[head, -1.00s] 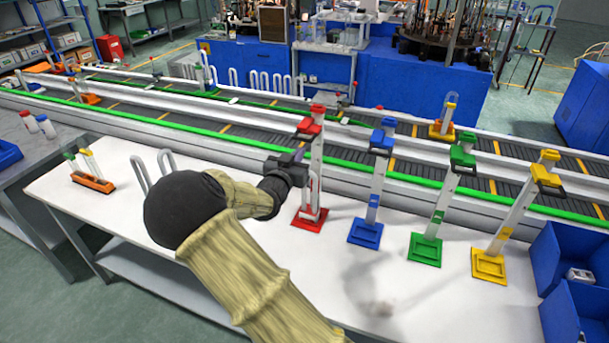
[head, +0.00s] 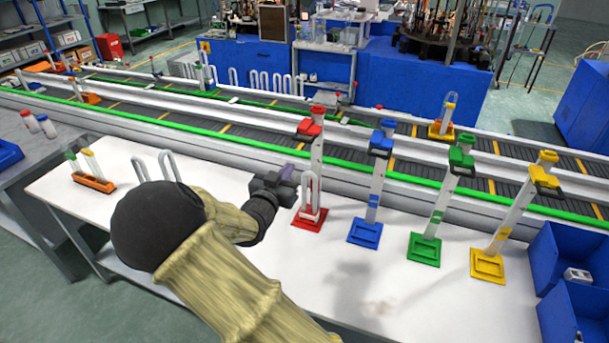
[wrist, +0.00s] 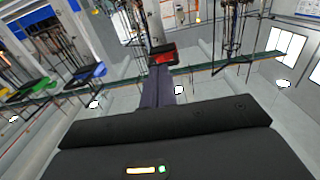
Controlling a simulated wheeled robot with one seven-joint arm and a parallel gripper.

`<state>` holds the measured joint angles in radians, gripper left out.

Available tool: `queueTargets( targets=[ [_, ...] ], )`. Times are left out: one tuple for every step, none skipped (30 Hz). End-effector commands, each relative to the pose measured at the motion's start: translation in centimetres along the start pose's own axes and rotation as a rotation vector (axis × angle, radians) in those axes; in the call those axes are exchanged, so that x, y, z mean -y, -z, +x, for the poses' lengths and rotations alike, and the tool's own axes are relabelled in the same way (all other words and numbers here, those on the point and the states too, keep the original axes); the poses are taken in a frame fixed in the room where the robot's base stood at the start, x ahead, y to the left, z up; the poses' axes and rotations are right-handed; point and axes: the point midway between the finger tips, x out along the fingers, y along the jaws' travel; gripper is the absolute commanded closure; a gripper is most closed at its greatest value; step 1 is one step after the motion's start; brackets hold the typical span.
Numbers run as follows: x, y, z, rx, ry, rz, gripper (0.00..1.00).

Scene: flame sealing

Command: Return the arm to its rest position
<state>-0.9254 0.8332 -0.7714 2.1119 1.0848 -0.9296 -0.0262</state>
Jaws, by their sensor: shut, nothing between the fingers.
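My gripper (head: 287,174) is just left of the red stand (head: 316,145) in the head view, above the white table. Its purple-grey fingers are together and hold nothing; they also show in the wrist view (wrist: 158,86). A bent glass tube (head: 312,190) stands at the red stand, apart from my fingers as far as I can tell. My arm in its tan sleeve comes up from the bottom of the head view and hides part of the table (head: 245,290).
Blue (head: 377,180), green (head: 438,205) and yellow (head: 515,215) stands are in a row to the right. An orange rack (head: 93,182) with tubes is at the left. Blue bins (head: 570,255) are at the right edge. The conveyor (head: 240,135) runs behind the table.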

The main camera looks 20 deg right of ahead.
Motion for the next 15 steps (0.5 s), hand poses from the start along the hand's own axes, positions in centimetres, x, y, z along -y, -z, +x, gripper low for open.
queueTargets(
  targets=[
    [0.0,0.0,0.0,0.000,0.000,0.000,1.00],
    [0.0,0.0,0.0,0.000,0.000,0.000,1.00],
    [0.0,0.0,0.0,0.000,0.000,0.000,1.00],
    [0.0,0.0,0.0,0.000,0.000,0.000,1.00],
    [0.0,0.0,0.0,0.000,0.000,0.000,1.00],
    [0.0,0.0,0.0,0.000,0.000,0.000,1.00],
    [0.0,0.0,0.0,0.000,0.000,0.000,1.00],
    [0.0,0.0,0.0,0.000,0.000,0.000,1.00],
    [0.0,0.0,0.0,0.000,0.000,-0.001,1.00],
    [0.0,0.0,0.0,0.001,0.000,-0.001,1.00],
    [-0.1,-0.1,0.1,0.004,0.000,0.000,1.00],
    [-0.2,-0.2,0.1,0.015,0.001,0.000,1.00],
    [-0.3,-0.4,0.2,0.029,0.002,-0.001,1.00],
    [-0.6,-0.8,0.3,0.051,0.003,-0.001,1.00],
    [-1.0,-1.2,0.5,0.089,0.007,-0.001,1.00]
  ],
)
